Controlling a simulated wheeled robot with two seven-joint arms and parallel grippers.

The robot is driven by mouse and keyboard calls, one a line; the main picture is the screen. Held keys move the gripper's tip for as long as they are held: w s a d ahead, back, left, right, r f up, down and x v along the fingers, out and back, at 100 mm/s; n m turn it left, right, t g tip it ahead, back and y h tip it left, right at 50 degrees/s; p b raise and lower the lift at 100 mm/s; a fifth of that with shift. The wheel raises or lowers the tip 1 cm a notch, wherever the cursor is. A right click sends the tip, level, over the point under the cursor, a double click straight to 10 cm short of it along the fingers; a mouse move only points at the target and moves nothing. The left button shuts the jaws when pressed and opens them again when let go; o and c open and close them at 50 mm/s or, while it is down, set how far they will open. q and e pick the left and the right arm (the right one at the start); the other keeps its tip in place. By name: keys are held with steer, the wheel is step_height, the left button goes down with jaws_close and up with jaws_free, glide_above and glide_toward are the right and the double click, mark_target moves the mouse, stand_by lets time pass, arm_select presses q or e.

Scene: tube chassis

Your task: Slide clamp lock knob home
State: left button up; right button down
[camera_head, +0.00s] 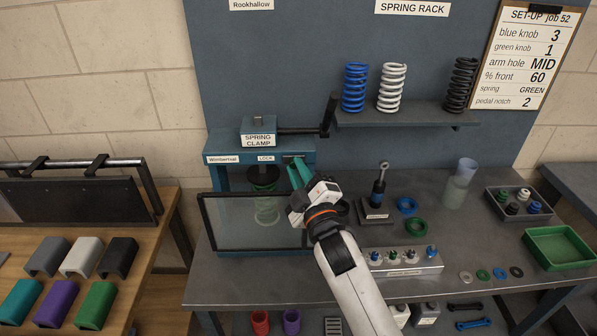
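The spring clamp (215,147) is a teal frame at the back of the bench, with a SPRING CLAMP label on top and a LOCK label (265,158) on its front bar. A small dark part just right of the LOCK label looks like the lock knob (287,159), mostly hidden by my gripper. My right gripper (297,166) has its teal fingers up against this end of the bar. Whether the fingers are open or shut on the knob is too small to tell. A green spring (267,208) stands in the clamp behind a clear guard. My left gripper is out of view.
A dark clamp handle (329,115) sticks up right of the clamp. The shelf (405,117) holds blue, white and black springs. A damper stand (375,210), rings and a knob block (405,262) lie right of my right arm. The clear guard (225,222) is to its left.

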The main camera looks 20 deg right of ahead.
steer(key=shift+s+d+p, duration=0.2)
steer(key=shift+d+p, duration=0.2)
steer(key=shift+d, duration=0.4)
steer(key=c, duration=1.8)
jaws_free()
steer(key=shift+o, duration=1)
steer(key=shift+d, duration=0.2)
steer(key=shift+s, duration=0.1)
steer(key=b+v, duration=0.3)
steer(key=v, duration=0.9)
steer(key=shift+b, duration=0.35)
